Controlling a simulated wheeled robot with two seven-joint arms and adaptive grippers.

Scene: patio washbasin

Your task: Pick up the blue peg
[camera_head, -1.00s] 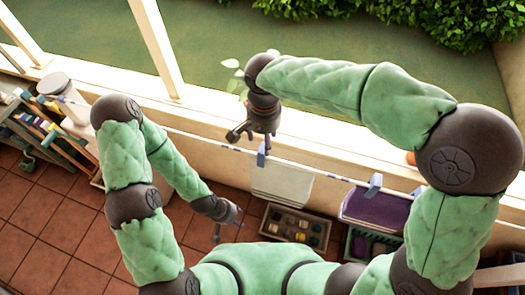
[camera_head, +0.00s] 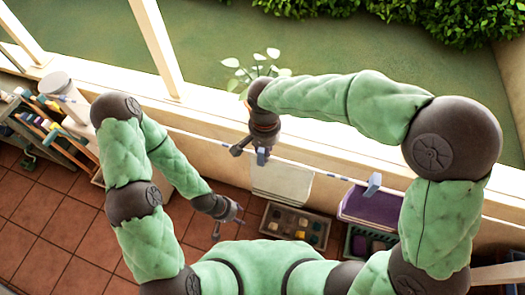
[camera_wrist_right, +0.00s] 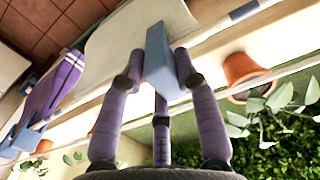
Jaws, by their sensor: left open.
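A blue peg (camera_head: 262,156) sits on the clothesline at the top of a white cloth (camera_head: 285,184). It also shows large in the right wrist view (camera_wrist_right: 161,55). My right gripper (camera_head: 252,153) is at this peg, and its fingers lie on both sides of it. I cannot tell whether they press on it. A second blue peg (camera_head: 374,182) sits farther right on the line, at a purple towel (camera_head: 368,204). My left gripper (camera_head: 230,224) is open and empty, low over the tiled floor and away from the line.
A potted plant (camera_head: 250,72) stands on the ledge behind my right gripper; its terracotta pot (camera_wrist_right: 243,72) is close in the wrist view. Bins with coloured items (camera_head: 296,222) stand below the line. A shelf (camera_head: 45,135) and a white canister (camera_head: 62,88) are at the left.

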